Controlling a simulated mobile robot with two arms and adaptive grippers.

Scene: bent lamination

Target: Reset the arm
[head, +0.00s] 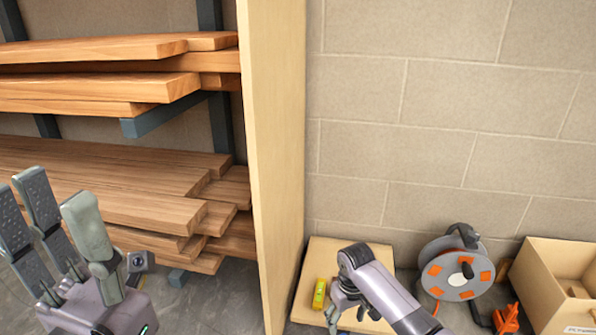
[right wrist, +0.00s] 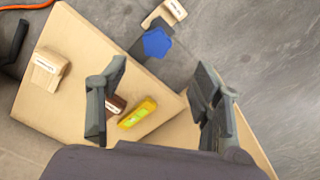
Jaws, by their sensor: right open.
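My right gripper (head: 343,308) is low over a light wooden board on the floor, beside a yellow level (head: 319,293). In the right wrist view its two fingers stand wide apart (right wrist: 160,80), with nothing between their tips. The yellow level (right wrist: 137,113) lies on the board beyond the fingers, with a small dark red block (right wrist: 115,105) beside it. My left gripper (head: 62,215) is at the lower left of the head view, fingers pointing up in front of the stacked planks. Its fingers are spread and it holds nothing.
A rack of planks (head: 110,180) fills the left, ending at a tall wooden panel (head: 275,150). A cable reel (head: 457,270) and a cardboard box (head: 545,290) stand right of the board (head: 310,265). A blue object (right wrist: 157,42) lies beyond it. The wall area above is clear.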

